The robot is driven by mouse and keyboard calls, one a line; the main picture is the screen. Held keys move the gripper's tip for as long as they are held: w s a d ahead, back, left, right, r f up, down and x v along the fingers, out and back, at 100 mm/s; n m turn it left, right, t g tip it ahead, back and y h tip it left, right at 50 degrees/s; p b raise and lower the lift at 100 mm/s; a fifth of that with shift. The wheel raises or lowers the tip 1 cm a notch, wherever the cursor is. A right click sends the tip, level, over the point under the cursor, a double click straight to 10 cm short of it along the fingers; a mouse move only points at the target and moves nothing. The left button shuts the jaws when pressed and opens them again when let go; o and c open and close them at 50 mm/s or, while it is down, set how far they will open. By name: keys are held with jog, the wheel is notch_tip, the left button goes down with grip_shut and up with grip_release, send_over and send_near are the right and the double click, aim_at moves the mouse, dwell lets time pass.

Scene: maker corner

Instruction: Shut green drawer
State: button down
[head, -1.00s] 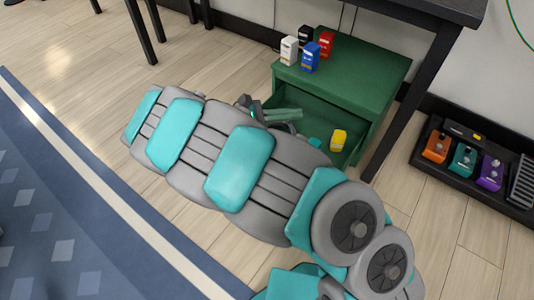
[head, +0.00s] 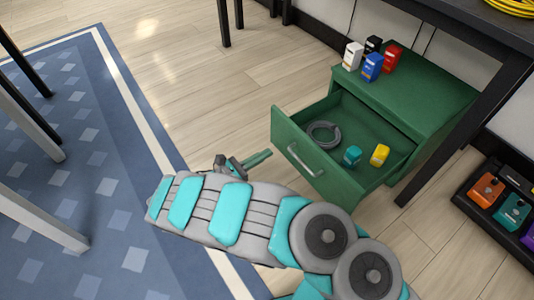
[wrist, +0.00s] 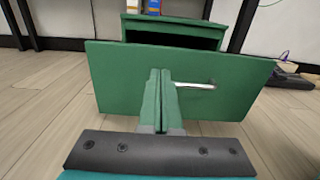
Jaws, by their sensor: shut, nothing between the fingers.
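The green drawer (head: 318,166) is pulled out of the green cabinet (head: 430,98). A grey coil (head: 324,136), a teal item (head: 352,156) and a yellow item (head: 380,154) lie inside it. Its front has a silver bar handle (head: 304,160). My gripper (head: 262,158) is shut and empty, in front of the drawer front near its lower left. In the wrist view my shut fingers (wrist: 159,90) point at the drawer front (wrist: 120,80), left of the handle (wrist: 196,86). I cannot tell whether the fingertips touch it.
Small white (head: 352,56), black, blue (head: 372,67) and red boxes stand on the cabinet top. A black table leg (head: 455,125) stands right of the cabinet. A black tray with coloured pedals (head: 513,212) is at the right. The floor left of the drawer is clear.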

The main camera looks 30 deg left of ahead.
aim_at(299, 135)
jog(key=b+x, duration=0.1)
jog(key=x, duration=1)
jog(key=shift+w+d, duration=0.1)
